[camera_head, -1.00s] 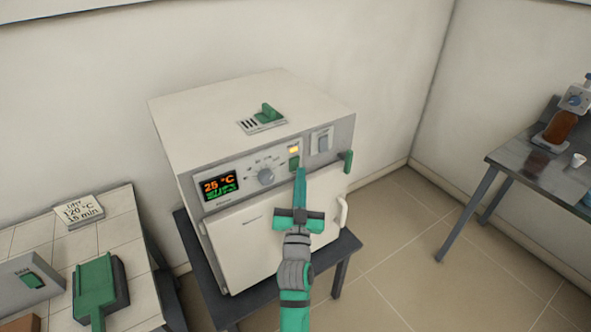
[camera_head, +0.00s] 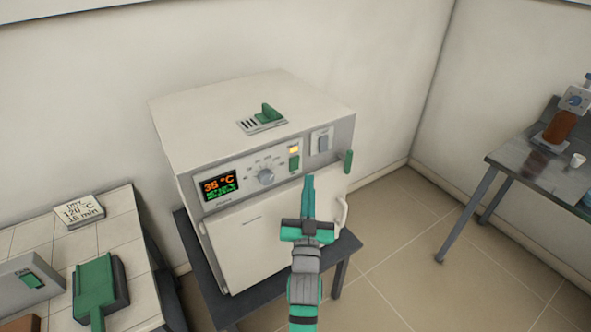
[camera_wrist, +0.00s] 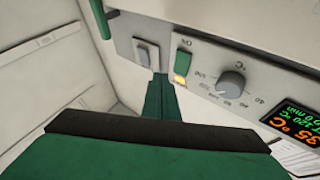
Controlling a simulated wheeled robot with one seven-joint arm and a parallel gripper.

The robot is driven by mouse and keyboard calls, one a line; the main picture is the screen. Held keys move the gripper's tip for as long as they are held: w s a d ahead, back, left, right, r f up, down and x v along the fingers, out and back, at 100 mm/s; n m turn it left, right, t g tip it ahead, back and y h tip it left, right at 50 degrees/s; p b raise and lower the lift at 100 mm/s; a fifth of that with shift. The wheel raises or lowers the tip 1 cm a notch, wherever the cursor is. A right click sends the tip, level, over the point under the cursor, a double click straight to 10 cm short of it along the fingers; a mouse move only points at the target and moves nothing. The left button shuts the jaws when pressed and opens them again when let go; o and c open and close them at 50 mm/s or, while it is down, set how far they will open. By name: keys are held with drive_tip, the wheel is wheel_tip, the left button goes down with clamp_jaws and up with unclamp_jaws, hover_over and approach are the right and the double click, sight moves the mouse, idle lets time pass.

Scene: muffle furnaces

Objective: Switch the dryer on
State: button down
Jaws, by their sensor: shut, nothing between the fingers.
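The dryer (camera_head: 272,92) is a white box with a grey front panel, standing on a dark table. Its display (camera_head: 221,187) glows and reads 35 °C. A grey knob (camera_head: 266,176) sits mid-panel. Right of it are a green switch (camera_head: 294,163) and a lit amber lamp (camera_head: 294,150). The wrist view shows the green switch (camera_wrist: 184,60), marked "ON", with the lamp (camera_wrist: 181,82) glowing beside it. My gripper (camera_head: 310,178) is shut and empty, in front of the panel just below and right of the switch, apart from it in the head view.
A grey rocker (camera_head: 322,142) and green handle (camera_head: 348,161) are at the panel's right. A green slider (camera_head: 267,113) is on top. Left, a tiled bench (camera_head: 120,215) holds a "120 °C 15 min" card (camera_head: 80,212) and a green-lidded device (camera_head: 97,283). A metal table (camera_head: 510,168) stands right.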

drive_tip(key=shift+s+d+r, duration=0.1)
drive_tip(key=shift+s+d, duration=0.45)
drive_tip(key=shift+s, duration=0.3)
drive_tip(key=s+a+f+g, duration=0.1)
drive_tip(key=s+f+g, duration=0.3)
drive_tip(key=s+f, duration=1.6)
drive_tip(key=s+n+g, duration=0.1)
drive_tip(key=s+g, duration=0.2)
drive_tip(key=s, duration=2.2)
drive_tip(key=shift+s+d+n, duration=0.2)
drive_tip(key=shift+s+n, duration=0.1)
drive_tip(key=shift+s, duration=0.05)
